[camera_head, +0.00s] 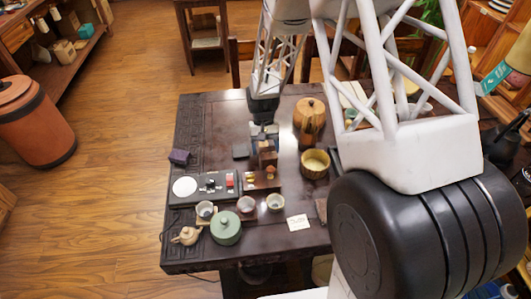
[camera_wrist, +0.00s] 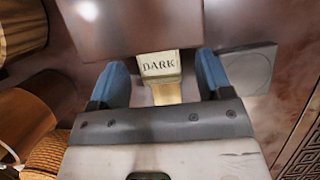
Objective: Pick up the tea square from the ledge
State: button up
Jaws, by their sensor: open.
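My gripper (camera_head: 264,140) is over the middle of the dark table, pointing down, with its blue fingers apart. A pale label reading DARK (camera_wrist: 159,65) sits between the fingers, on a light wooden piece. The ledge itself is mostly hidden.
A flat grey square (camera_wrist: 248,60) lies right of the fingers in the wrist view. Round wooden containers (camera_wrist: 40,110) stand at left.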

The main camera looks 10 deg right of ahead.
jog(key=c, duration=1)
notch_tip(320, 180, up, 10)
dwell(0.5)
